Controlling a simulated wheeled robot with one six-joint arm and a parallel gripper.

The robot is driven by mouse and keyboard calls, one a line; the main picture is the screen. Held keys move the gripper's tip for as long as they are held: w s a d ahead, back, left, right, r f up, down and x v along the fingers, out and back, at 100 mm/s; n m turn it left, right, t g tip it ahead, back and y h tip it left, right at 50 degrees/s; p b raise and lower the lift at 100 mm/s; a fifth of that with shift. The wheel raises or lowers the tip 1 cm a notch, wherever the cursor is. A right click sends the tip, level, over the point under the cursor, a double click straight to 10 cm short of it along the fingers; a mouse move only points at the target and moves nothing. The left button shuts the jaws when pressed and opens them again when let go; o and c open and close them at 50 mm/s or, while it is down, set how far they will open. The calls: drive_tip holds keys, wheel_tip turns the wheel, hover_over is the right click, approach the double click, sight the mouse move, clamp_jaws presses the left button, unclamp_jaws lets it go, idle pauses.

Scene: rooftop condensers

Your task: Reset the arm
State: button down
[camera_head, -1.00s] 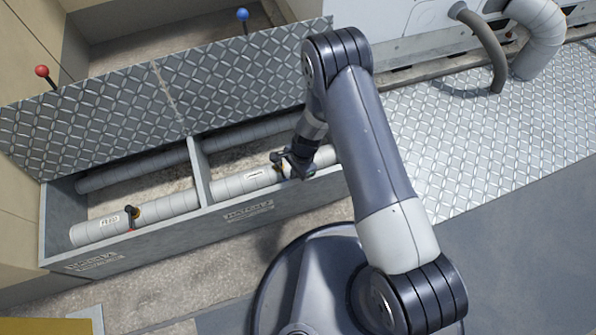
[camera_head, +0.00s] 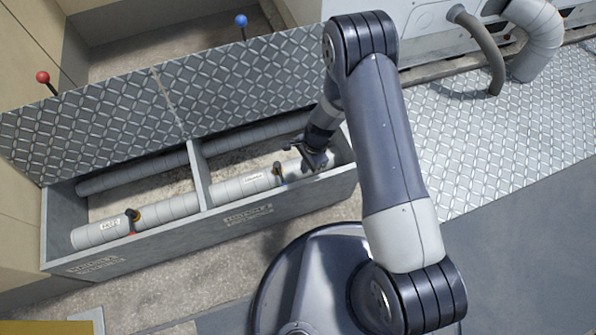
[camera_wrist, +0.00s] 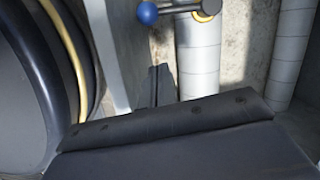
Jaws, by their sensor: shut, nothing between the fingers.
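My gripper (camera_head: 312,156) is shut and empty. In the head view it hangs over the right bay of the open trench box, just right of the right valve (camera_head: 277,168) on the wrapped front pipe (camera_head: 243,184). In the wrist view its dark fingers (camera_wrist: 157,84) point up the picture. A blue ball-ended handle (camera_wrist: 147,13) and the valve's orange collar (camera_wrist: 205,16) show beyond them, apart from the fingers.
The grey box (camera_head: 215,222) has a divider (camera_head: 200,172) and raised tread-plate lids (camera_head: 90,125) behind it. The left valve (camera_head: 133,214) is in the left bay. Red (camera_head: 42,77) and blue (camera_head: 240,20) knobs stand on rods behind the lids.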

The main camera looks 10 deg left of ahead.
drive_tip(key=p+v, duration=0.1)
drive_tip(key=v, duration=0.4)
drive_tip(key=shift+w+d+r, duration=0.15)
drive_tip(key=shift+d+r, duration=0.1)
drive_tip(key=shift+r, duration=0.1)
drive_tip(key=s+a+f+b, duration=0.1)
drive_tip(key=s+a+f, duration=0.1)
drive_tip(key=f, duration=0.3)
drive_tip(key=s+a+f+b, duration=0.2)
drive_tip(key=f, duration=0.3)
drive_tip(key=shift+a+f, duration=0.2)
drive_tip(key=shift+a, duration=0.15)
